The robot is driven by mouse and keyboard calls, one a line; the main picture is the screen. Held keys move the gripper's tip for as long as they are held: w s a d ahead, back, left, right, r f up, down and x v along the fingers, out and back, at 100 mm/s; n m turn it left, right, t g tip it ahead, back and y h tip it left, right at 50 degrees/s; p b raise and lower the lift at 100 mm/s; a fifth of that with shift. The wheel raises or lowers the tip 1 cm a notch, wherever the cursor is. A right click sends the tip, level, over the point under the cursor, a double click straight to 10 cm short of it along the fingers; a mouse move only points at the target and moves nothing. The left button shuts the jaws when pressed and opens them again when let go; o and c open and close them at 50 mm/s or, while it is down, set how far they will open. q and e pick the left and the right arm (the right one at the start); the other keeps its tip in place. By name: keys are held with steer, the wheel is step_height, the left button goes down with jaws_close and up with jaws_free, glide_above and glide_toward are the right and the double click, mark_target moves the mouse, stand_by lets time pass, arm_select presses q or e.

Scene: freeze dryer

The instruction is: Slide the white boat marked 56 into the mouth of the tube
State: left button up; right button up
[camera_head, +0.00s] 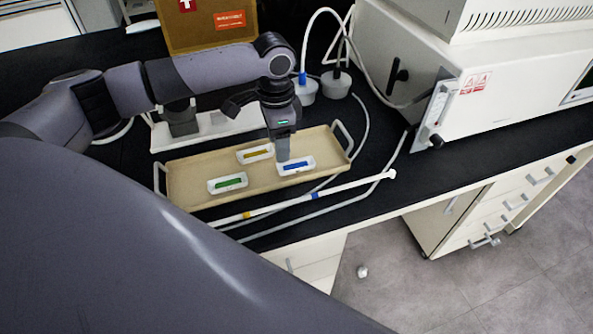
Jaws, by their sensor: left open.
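Three small white boats sit in a tan tray (198,201) with end handles. One holds something blue (296,166), one yellow (255,153) and one green (228,184). No number on them is legible, so I cannot tell which is marked 56. My left gripper (283,157) is open and points down at the blue boat's back-left edge; its fingertips overlap that edge in the picture, and I cannot tell if they touch. A long white rod or tube (340,188) with yellow and blue bands lies before the tray. I cannot make out any tube mouth. My right gripper is out of view.
A large white machine (480,100) stands at the right. A tan box (207,25) is at the back. The grey cable (310,213) runs near the black bench's front edge. Bare bench lies right of the rod.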

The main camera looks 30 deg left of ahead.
arm_select(q)
steer(key=b, duration=0.6)
glide_above(281, 171)
step_height(281, 171, down, 5)
steer(key=shift+r, duration=0.2)
steer(key=shift+s+f+p, duration=0.1)
steer(key=shift+f+p, duration=0.25)
steer(key=shift+p, duration=0.1)
steer(key=shift+f, duration=0.7)
steer(key=c, duration=0.8)
step_height(281, 171, up, 6)
steer(key=p, duration=0.9)
steer(key=shift+r, duration=0.1)
